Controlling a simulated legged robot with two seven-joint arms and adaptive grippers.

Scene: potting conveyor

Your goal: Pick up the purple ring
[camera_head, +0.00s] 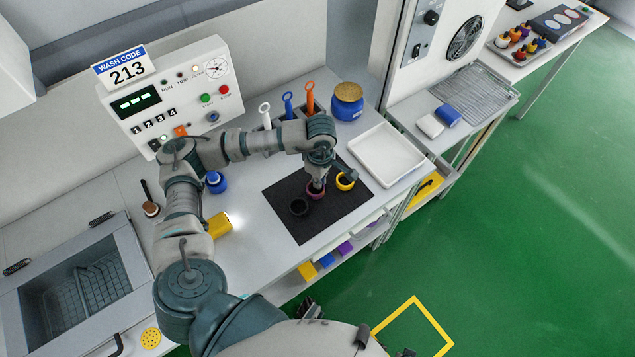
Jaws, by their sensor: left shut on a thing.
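The purple ring (316,194) is on the black mat (330,221), between a black ring (299,207) and a yellow ring (345,182). My left gripper (317,184) points down at the purple ring, with its fingers shut on it. The fingers cover part of the ring, and I cannot tell whether it is clear of the mat. My right gripper does not show clearly.
A white tray (386,155) lies right of the mat. A blue jar (347,108) and several upright tools, one with an orange handle (310,97), stand behind. A yellow block (219,225) and small blue bottle (215,183) are left of the mat.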

